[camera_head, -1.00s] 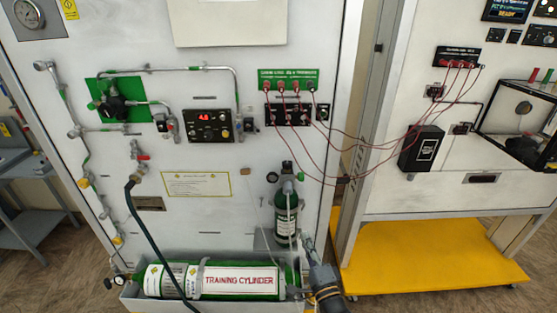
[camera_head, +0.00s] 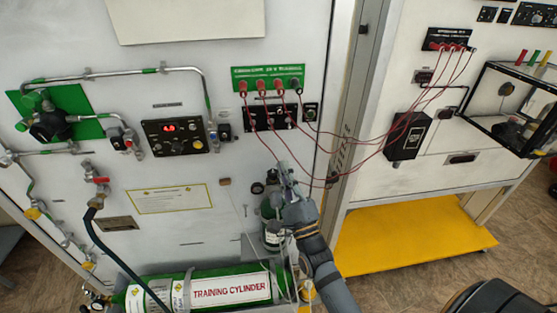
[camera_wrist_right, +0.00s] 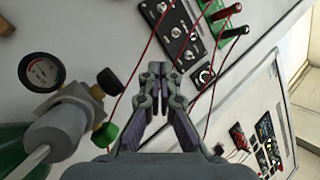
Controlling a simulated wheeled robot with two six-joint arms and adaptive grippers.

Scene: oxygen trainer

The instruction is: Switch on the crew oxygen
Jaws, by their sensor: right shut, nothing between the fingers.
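A black switch panel (camera_head: 256,119) with small knobs or switches sits below a green label strip (camera_head: 268,71) on the white wall. It also shows at the top of the right wrist view (camera_wrist_right: 174,48). The lettering is too small to read. A second black panel (camera_head: 160,145) with a lit red display is to its left. My right gripper (camera_head: 282,167) is shut and empty, below the switch panel and in front of the small green cylinder's top. In the right wrist view its fingertips (camera_wrist_right: 158,68) point toward the switch panel, apart from it. My left gripper is out of view.
Thin red cables (camera_head: 345,147) run from the strip to the right cabinet, near my gripper. A small upright green cylinder (camera_head: 270,238) with a gauge (camera_wrist_right: 42,72) stands behind it. A large training cylinder (camera_head: 230,289) lies below. A yellow base (camera_head: 410,237) is at right.

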